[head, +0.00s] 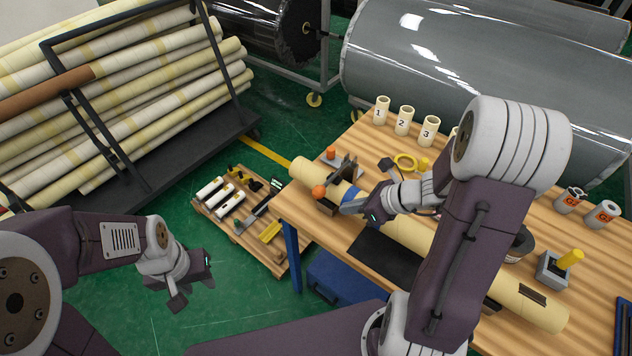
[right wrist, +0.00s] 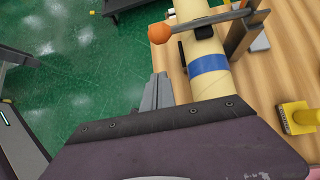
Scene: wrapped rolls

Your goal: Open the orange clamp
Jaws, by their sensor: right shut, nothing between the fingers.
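The clamp with an orange ball knob (head: 319,192) sits over the left end of a long cream wrapped roll (head: 408,233) on the wooden table. In the right wrist view the orange knob (right wrist: 160,33) ends a dark lever (right wrist: 222,20) lying across the roll, above a blue band (right wrist: 208,65). My right gripper (head: 352,207) is shut and empty, close to the near side of the roll and a little right of the knob. Its fingers (right wrist: 157,92) show below the knob, apart from it. My left gripper (head: 206,280) hangs over the floor, away from the table; its finger gap is unclear.
A low wooden pallet (head: 238,240) with tools stands left of the table. Numbered cups (head: 403,121), a yellow ring (head: 404,162) and a yellow-handled tool (head: 569,260) stand on the table (head: 597,253). A rack of rolls (head: 130,90) is at the left.

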